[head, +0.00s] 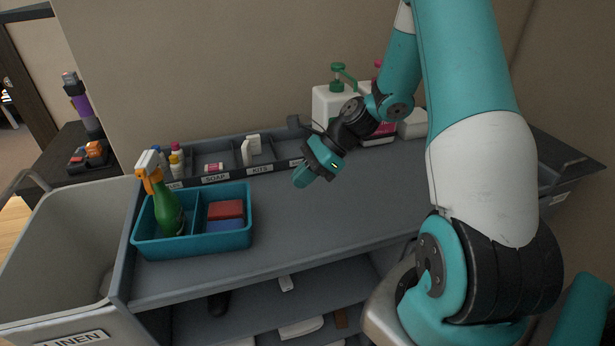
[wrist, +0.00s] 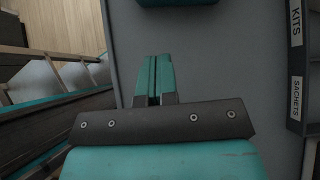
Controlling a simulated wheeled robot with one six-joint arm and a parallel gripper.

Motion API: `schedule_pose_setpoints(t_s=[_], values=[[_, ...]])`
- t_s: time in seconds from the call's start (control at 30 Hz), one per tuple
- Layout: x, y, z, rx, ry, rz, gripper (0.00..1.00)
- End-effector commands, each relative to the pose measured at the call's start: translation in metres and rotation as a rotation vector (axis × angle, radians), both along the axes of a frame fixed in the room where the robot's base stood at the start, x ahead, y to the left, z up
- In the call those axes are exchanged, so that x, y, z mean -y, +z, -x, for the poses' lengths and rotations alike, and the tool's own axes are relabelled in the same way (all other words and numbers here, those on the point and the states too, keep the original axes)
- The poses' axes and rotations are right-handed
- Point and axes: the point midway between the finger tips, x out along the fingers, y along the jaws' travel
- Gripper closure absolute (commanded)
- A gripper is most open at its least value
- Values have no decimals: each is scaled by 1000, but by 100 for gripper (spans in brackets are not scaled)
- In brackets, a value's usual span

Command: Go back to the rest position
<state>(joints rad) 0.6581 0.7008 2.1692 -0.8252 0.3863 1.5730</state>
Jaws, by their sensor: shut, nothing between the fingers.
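My gripper (head: 301,177) is shut and empty in the head view. It hangs above the grey cart top (head: 330,215), right of the teal caddy and in front of the labelled bins. In the wrist view its two teal fingers (wrist: 153,80) lie together over the bare grey top, with nothing between them. My arm reaches in from the right of the head view and bends down to the gripper.
The teal caddy (head: 190,247) holds a green spray bottle (head: 166,206) and red and blue blocks. Labelled bins (head: 228,177) line the back edge. White pump bottles (head: 336,104) stand behind my arm. A linen bin (head: 65,250) is at left. The middle of the top is clear.

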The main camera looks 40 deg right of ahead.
Motion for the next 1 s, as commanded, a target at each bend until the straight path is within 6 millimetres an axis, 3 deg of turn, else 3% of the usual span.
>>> schedule_pose_setpoints(t_s=[0.33,0.47,0.57,0.67,0.8,0.9,1.0], values=[[10,11,4,0,0,0,100],[-2,18,4,35,71,31,100],[-34,35,9,139,277,115,100],[-84,61,27,312,614,232,100],[-149,94,75,604,1160,373,100],[-181,110,117,809,1519,438,100],[-198,120,154,983,1811,473,100]])
